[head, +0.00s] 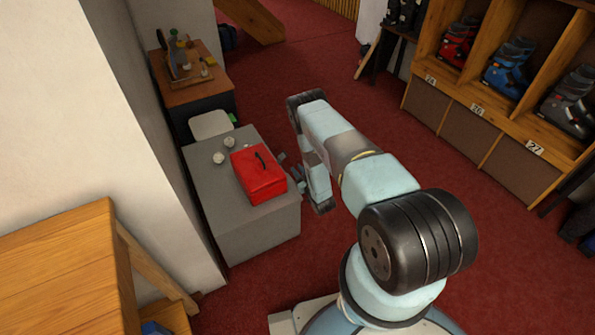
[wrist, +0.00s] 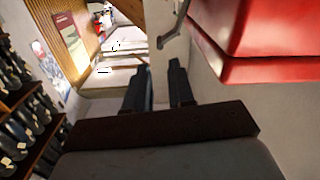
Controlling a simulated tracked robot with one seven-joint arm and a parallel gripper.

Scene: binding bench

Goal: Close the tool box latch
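The red tool box (head: 259,175) with a black lid handle sits on the grey bench, lid down. It also fills the upper right of the wrist view (wrist: 270,35). A grey metal latch (wrist: 178,28) sticks out from the left side of the box in the wrist view, apart from the box face along most of its length. My gripper (head: 294,172) is beside the box's right side in the head view. In the wrist view its two dark fingers (wrist: 158,80) are apart with nothing between them, below and left of the latch.
The grey bench (head: 225,210) also holds small white items (head: 222,152) behind the box. A wooden worktable (head: 190,80) stands farther back. Cubbies with ski boots (head: 510,75) line the right side. The red carpet right of the bench is clear apart from my arm.

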